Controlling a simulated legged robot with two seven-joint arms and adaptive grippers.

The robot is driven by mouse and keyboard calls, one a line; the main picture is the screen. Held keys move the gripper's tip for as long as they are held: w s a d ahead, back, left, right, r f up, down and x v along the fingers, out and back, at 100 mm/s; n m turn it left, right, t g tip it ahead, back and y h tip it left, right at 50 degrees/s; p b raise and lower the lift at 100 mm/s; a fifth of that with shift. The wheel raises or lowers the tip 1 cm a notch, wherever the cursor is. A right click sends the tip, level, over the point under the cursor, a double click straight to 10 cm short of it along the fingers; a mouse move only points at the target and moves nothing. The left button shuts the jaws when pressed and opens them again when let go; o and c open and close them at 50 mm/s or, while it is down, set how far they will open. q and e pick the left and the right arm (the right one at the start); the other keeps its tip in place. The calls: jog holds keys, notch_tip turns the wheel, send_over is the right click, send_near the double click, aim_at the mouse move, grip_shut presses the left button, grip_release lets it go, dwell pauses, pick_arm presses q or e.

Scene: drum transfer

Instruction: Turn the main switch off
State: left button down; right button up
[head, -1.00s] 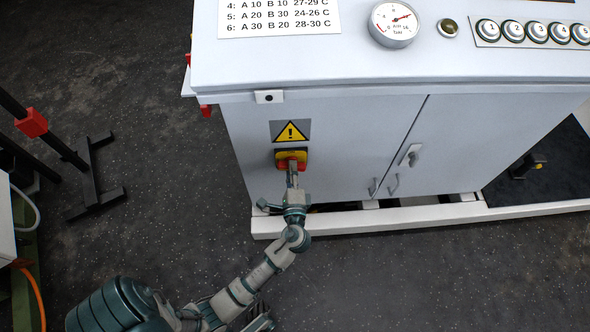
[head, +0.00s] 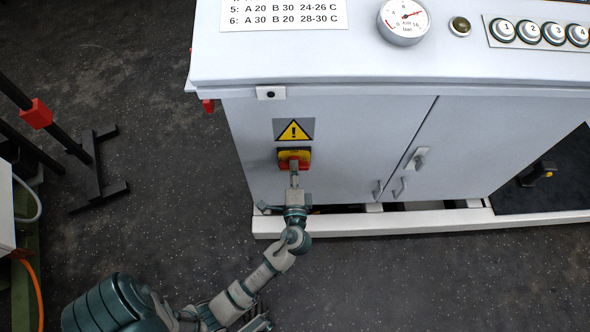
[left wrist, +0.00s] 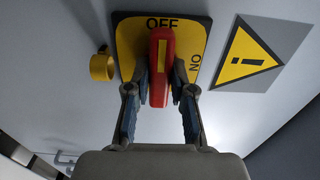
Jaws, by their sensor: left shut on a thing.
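The main switch is a red handle (left wrist: 161,70) on a yellow plate (left wrist: 128,45) on the cabinet front. In the left wrist view the handle lines up with the word OFF at the top of the plate, and ON is at the right. My left gripper (left wrist: 160,82) is shut on the red handle, one finger on each side. In the head view the switch plate (head: 293,154) sits below the warning sign, and my left gripper (head: 294,174) reaches it from below, hiding part of the handle. My right gripper is not in view.
A yellow ring-like part (left wrist: 102,67) sticks out beside the plate. The warning sign (head: 293,130) is above the switch. The cabinet (head: 350,130) has door handles to the right and a white base rail (head: 340,223) below. The dark floor in front is clear.

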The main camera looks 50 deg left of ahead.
pick_arm(q)
jog(key=c, duration=1.2)
grip_release()
jog(key=shift+s+f, duration=0.1)
jog(key=shift+f, duration=0.1)
jog(key=shift+o, duration=1)
jog(key=shift+a, duration=0.1)
jog(key=v, duration=1.2)
